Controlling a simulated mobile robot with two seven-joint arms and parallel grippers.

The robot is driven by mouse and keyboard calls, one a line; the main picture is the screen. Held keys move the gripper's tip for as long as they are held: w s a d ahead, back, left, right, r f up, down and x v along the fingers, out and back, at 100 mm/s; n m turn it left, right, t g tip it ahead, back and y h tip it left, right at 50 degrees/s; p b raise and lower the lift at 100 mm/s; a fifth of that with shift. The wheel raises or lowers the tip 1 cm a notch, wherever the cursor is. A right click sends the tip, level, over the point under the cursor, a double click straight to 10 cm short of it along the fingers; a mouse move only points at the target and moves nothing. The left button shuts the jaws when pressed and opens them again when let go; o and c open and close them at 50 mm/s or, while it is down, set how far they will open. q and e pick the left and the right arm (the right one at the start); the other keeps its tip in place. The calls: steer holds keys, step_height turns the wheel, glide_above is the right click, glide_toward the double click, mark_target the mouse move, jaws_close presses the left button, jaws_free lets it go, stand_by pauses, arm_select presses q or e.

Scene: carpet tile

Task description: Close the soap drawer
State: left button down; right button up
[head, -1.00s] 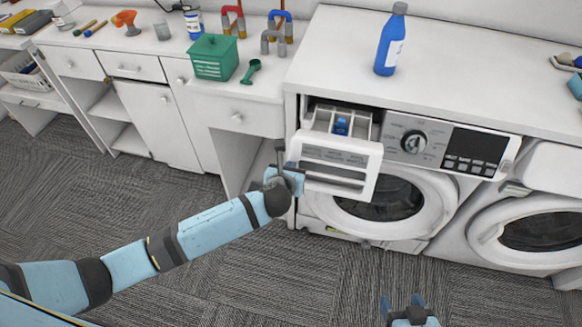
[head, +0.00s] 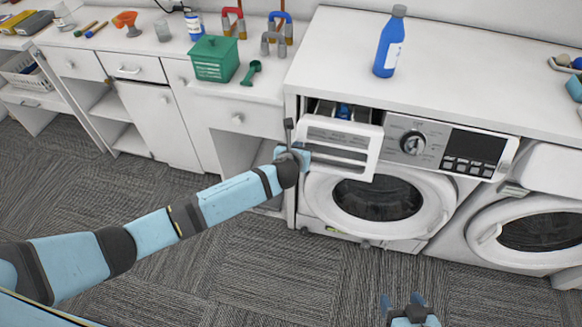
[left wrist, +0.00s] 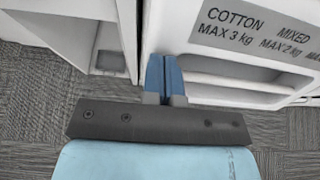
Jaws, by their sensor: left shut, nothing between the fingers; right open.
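The soap drawer (head: 341,137) is the white-fronted drawer at the upper left of the left washing machine (head: 455,215). It is partly out, with a narrow part of its inside and a blue piece (head: 344,111) showing behind the front. My left gripper (head: 304,156) is shut and empty at the left edge of the drawer front. In the left wrist view its closed blue fingers (left wrist: 163,75) are against or very near the printed front (left wrist: 250,35); contact is not clear. My right gripper (head: 404,302) is open and empty low in the head view, far from the drawer.
A blue bottle (head: 391,42) stands on the white top above the machine. A green box (head: 214,58) and green scoop (head: 251,73) are on the counter to the left. A second machine (head: 530,225) stands at right. The carpet in front is clear.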

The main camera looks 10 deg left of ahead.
mark_target(305, 125)
arm_select(q)
steer(key=w, duration=0.5)
steer(key=w+b, duration=0.1)
steer(key=w, duration=0.4)
steer(key=shift+r, duration=0.2)
